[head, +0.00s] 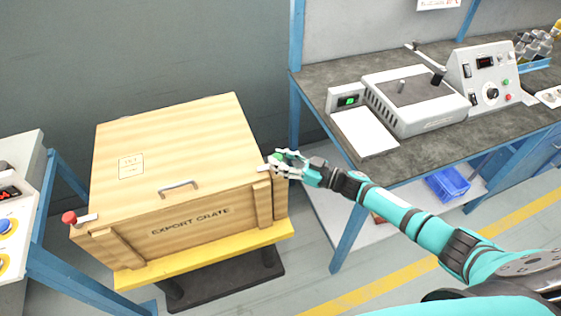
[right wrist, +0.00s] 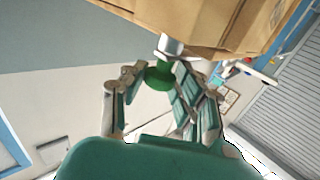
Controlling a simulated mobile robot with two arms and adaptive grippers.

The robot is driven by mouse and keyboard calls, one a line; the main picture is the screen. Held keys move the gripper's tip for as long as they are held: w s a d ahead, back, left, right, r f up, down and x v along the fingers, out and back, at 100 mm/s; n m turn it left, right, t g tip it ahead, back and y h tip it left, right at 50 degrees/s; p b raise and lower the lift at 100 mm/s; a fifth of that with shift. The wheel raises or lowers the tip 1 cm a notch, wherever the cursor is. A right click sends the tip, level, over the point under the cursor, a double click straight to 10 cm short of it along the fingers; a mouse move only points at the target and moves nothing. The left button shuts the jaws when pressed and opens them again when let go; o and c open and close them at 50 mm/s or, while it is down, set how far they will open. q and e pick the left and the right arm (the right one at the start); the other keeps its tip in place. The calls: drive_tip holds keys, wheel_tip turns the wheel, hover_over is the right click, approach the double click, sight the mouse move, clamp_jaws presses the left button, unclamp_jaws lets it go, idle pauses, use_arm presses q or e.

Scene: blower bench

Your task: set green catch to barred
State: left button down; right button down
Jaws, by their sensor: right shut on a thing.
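The wooden export crate (head: 165,150) has a red-knobbed catch (head: 69,217) at its front left corner and a green catch (head: 278,155) at its front right corner. My right gripper (head: 284,163) reaches the green catch from the right and is shut on its knob. In the right wrist view the green knob (right wrist: 158,79) sits between the fingers, with a pale metal piece (right wrist: 169,45) joining it to the crate. My fingers hide much of this catch in the head view, so I cannot tell its exact setting. My left gripper is not in view.
The crate stands on a yellow platform (head: 205,258). A grey-topped workbench (head: 425,150) with instruments stands close on the right, beneath my right arm. A control panel (head: 12,225) stands on the left. A blue bin (head: 447,184) sits under the workbench.

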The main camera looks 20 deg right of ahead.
drive_tip(key=shift+g, duration=0.3)
drive_tip(key=c, duration=1)
unclamp_jaws()
drive_tip(key=shift+o, duration=0.2)
drive_tip(key=v, duration=1.2)
drive_tip(key=shift+f, duration=0.1)
